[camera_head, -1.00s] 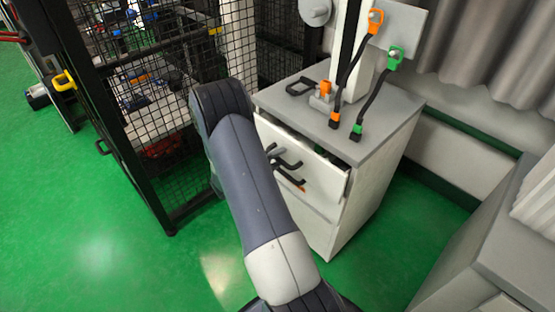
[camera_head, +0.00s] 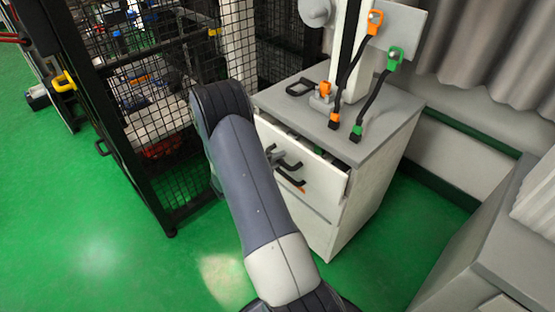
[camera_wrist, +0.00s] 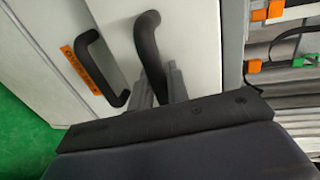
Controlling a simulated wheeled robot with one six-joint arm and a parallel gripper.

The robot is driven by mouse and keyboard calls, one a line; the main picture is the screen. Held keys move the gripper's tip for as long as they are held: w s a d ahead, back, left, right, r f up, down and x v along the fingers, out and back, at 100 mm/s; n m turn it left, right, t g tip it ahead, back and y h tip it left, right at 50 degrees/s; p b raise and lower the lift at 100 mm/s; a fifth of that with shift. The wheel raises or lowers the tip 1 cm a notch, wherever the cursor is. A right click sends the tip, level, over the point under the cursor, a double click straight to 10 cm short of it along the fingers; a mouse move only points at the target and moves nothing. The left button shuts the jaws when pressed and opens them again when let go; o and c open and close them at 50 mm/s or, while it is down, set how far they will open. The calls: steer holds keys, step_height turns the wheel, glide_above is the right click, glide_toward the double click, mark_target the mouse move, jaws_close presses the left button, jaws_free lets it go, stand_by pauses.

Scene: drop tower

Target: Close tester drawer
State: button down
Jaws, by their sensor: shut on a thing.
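The tester is a white cabinet with a grey top (camera_head: 385,118). Its upper drawer (camera_head: 318,172) stands partly open, with a gap under the top. The drawer's black bar handle (camera_wrist: 150,45) shows in the wrist view, where my gripper (camera_wrist: 162,82) is shut on it. In the head view my gripper (camera_head: 273,156) is at the drawer front, partly hidden by my arm. The wrist view looks into the open drawer at the right, where orange and green connectors (camera_wrist: 258,68) and cables lie.
A lower handle (camera_wrist: 98,65) with an orange label is on the drawer below. Orange and green cables (camera_head: 372,95) hang above the cabinet top. A black mesh cage (camera_head: 150,110) stands at left, a grey cabinet (camera_head: 490,235) at right. Green floor is free at front left.

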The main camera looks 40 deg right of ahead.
steer(key=shift+d, duration=0.1)
steer(key=x, duration=0.4)
steer(key=shift+r, duration=0.35)
steer(key=c, duration=1.4)
jaws_free()
steer(key=shift+d, duration=0.15)
steer(key=w+p+v, duration=0.1)
steer(key=v, duration=0.9)
steer(key=shift+s+a+p, duration=0.4)
steer(key=shift+s, duration=0.1)
